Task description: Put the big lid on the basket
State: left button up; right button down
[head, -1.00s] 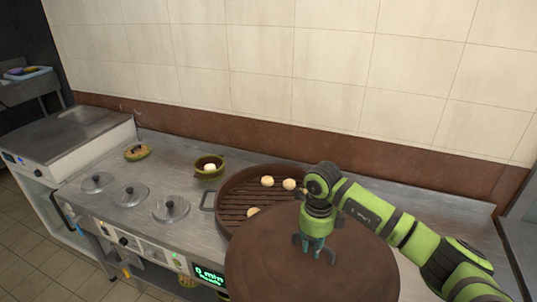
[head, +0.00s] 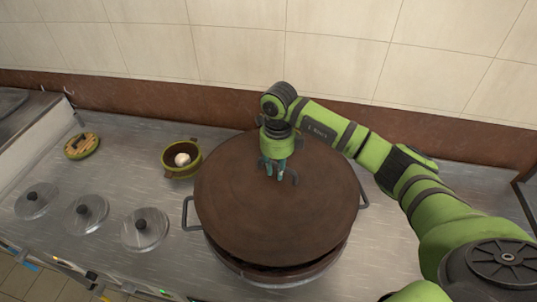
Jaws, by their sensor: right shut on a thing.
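The big lid (head: 270,220) is a wide, round, brown disc. My right gripper (head: 277,171) is shut on the handle at its middle, from above; the fingers hide the handle. The lid is over the round brown basket (head: 284,277) and hides its inside. The basket's front rim shows below the lid's near edge, and its metal handles stick out at left and right. I cannot tell whether the lid touches the rim all around. My left gripper is not in view.
A small green pot (head: 181,158) with a pale bun in it stands left of the basket. Several small metal lids with black knobs (head: 144,229) sit along the counter's front left. The tiled wall (head: 240,50) is behind.

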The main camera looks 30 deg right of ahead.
aim_at(277, 181)
jog(key=shift+s+f, duration=0.25)
jog(key=shift+s+f+b, duration=0.15)
jog(key=shift+f+b, duration=0.15)
jog(key=shift+b, duration=0.2)
jog(key=shift+f, duration=0.35)
jog(key=f+b, duration=0.2)
jog(key=shift+w+f, duration=0.2)
jog(key=shift+f, duration=0.1)
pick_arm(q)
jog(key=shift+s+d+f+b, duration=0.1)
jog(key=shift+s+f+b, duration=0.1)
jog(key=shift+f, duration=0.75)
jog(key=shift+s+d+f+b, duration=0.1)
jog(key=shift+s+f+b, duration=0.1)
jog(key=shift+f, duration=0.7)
pick_arm(e)
jog(key=shift+f, duration=0.5)
pick_arm(q)
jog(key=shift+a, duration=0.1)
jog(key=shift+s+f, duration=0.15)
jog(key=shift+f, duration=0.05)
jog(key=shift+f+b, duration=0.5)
jog(key=shift+b, duration=0.15)
pick_arm(e)
jog(key=shift+f, duration=0.6)
